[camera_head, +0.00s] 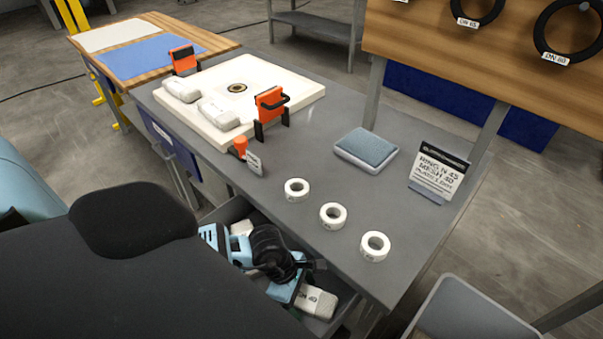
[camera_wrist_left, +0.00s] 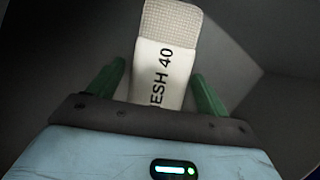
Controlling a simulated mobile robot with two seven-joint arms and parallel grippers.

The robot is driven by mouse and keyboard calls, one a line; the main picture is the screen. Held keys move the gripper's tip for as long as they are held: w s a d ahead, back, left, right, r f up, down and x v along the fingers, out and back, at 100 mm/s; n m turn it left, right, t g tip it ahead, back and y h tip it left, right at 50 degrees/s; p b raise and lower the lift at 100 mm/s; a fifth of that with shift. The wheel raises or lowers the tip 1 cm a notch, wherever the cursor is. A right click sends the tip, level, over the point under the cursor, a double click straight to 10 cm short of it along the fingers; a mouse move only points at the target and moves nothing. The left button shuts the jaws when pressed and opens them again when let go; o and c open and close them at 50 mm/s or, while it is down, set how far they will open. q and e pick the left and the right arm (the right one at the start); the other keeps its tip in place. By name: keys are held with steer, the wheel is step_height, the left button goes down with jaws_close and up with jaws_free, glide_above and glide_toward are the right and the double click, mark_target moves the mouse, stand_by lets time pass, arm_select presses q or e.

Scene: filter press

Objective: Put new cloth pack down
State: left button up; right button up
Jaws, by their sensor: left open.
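A whitish cloth pack (camera_head: 318,302) with a white band lies in the open grey drawer (camera_head: 229,211) under the bench. In the left wrist view the band of the pack (camera_wrist_left: 162,72) reads "MESH 40", with woven cloth beyond it. My left gripper (camera_head: 301,296) reaches down into the drawer at this pack. Its green fingers (camera_wrist_left: 159,78) are open, one on each side of the pack, with gaps showing between. Another pale pack (camera_head: 241,228) is partly hidden behind my left arm. My right gripper is not in view.
On the grey bench stand three white rings (camera_head: 333,215), a blue-grey pad (camera_head: 366,150), a sign (camera_head: 438,174) and a white filter plate (camera_head: 285,83) with two white packs (camera_head: 221,113) and orange clamps (camera_head: 270,104). A grey bin (camera_head: 470,310) is at lower right.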

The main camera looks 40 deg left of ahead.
arm_select(q)
steer(key=v, duration=1.2)
steer(key=shift+r+p, duration=0.2)
steer(key=shift+p, duration=0.25)
